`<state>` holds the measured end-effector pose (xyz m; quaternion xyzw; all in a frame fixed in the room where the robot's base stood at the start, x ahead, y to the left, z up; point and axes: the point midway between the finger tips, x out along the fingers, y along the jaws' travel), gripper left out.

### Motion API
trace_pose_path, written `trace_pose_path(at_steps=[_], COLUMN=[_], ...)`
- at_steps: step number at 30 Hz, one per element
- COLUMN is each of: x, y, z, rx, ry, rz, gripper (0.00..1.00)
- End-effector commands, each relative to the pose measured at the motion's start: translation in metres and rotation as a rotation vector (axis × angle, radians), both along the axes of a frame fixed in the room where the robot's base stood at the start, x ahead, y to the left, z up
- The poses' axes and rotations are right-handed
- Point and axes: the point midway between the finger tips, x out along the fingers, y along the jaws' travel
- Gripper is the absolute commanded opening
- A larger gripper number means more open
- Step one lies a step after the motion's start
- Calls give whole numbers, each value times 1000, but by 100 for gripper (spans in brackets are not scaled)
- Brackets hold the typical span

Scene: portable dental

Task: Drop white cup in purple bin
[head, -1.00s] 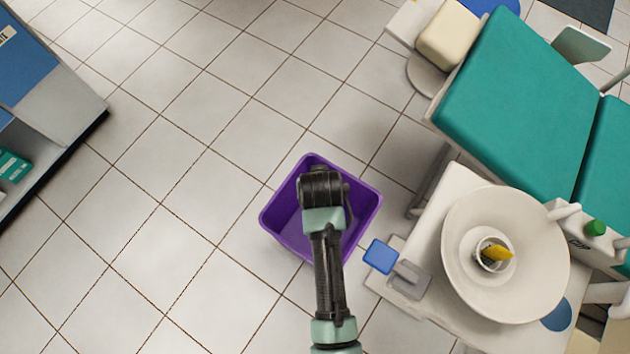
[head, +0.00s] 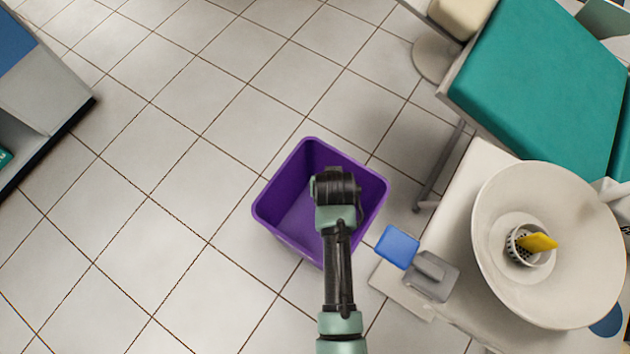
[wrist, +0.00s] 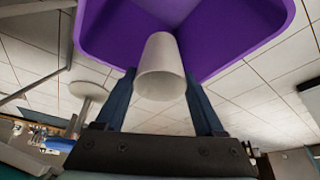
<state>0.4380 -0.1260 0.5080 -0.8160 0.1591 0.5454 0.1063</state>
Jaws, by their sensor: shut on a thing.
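The purple bin (head: 290,205) stands on the tiled floor in the middle of the head view. My arm reaches over it, and its end is above the bin's right part. In the wrist view the bin (wrist: 245,30) fills the top. My gripper (wrist: 160,85) is shut on the white cup (wrist: 160,70), with a dark blue finger on each side of it. The cup's wide end faces the wrist camera and its narrower end points toward the bin. The cup is hidden behind my arm in the head view.
A white round basin (head: 495,225) with a strainer and a yellow piece stands at the right. A blue pad (head: 397,247) juts out close to the bin's right side. A teal dental chair (head: 540,80) is at the upper right. The floor left of the bin is clear.

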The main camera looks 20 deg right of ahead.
Motion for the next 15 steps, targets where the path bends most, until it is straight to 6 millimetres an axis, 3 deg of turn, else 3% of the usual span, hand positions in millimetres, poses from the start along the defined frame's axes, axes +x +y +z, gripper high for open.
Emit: trace_pose_path(at_steps=[3,11,12,15], x=[0,0,0,0], y=[0,0,0,0], z=[-11,-10,-10,-10], rx=[0,0,0,0], ry=[0,0,0,0], rz=[0,0,0,0], gripper=[19,19,73,91])
